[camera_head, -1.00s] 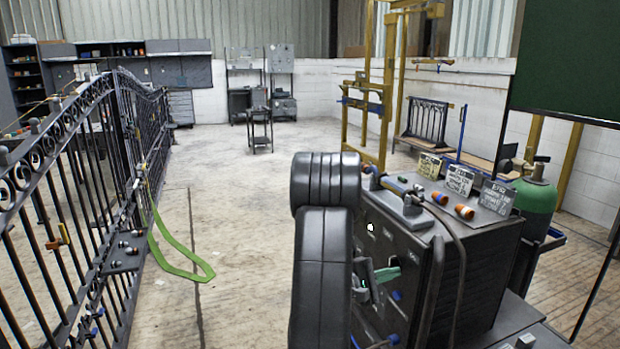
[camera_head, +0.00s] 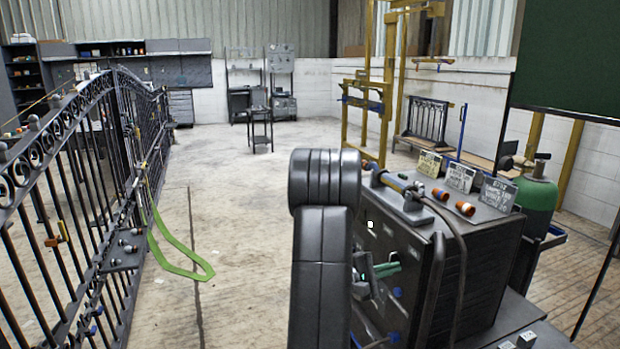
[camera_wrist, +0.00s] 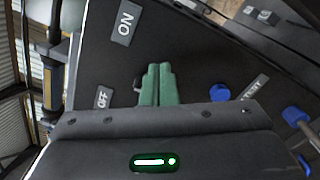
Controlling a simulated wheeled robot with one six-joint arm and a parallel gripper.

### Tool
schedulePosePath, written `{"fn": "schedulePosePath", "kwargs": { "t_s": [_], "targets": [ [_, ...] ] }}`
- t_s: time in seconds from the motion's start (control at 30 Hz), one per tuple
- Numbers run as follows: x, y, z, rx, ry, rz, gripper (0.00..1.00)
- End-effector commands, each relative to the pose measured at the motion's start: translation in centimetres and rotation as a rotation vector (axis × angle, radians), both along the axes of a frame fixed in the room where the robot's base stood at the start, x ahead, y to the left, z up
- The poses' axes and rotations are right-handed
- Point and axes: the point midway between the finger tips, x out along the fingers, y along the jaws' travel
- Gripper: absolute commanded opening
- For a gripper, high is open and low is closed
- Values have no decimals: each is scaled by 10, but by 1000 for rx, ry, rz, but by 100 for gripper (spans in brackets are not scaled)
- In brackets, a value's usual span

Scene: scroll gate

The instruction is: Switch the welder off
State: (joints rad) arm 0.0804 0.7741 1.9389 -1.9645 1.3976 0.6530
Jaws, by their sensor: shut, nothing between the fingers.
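The welder (camera_head: 475,265) is a dark box at the right in the head view. Its front panel (camera_wrist: 190,45) fills much of the wrist view, with an ON label (camera_wrist: 124,22) at the upper left and an OFF label (camera_wrist: 103,98) below it. My gripper (camera_wrist: 158,68) has green fingers shut together with nothing between them, just right of these labels and close to the panel. A small dark part, perhaps the switch, shows at the fingers' left edge, mostly hidden; I cannot tell its position or any contact. In the head view my gripper (camera_head: 386,268) is beside the panel.
Blue knobs (camera_wrist: 219,92) sit right of my fingers, near a TEST label (camera_wrist: 255,87). A torch (camera_head: 400,190) and orange-ended fittings lie on the welder's top. A green gas cylinder (camera_head: 536,195) stands behind. An iron gate (camera_head: 75,190) is at the left, with open floor between.

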Motion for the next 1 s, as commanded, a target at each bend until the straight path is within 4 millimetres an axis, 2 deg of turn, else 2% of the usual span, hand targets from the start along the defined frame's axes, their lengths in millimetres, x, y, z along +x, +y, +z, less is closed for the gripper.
{"fn": "schedulePosePath", "kwargs": {
  "t_s": [1.0],
  "targets": [
    [5,2,9,0,-1,0,0]
  ]
}}
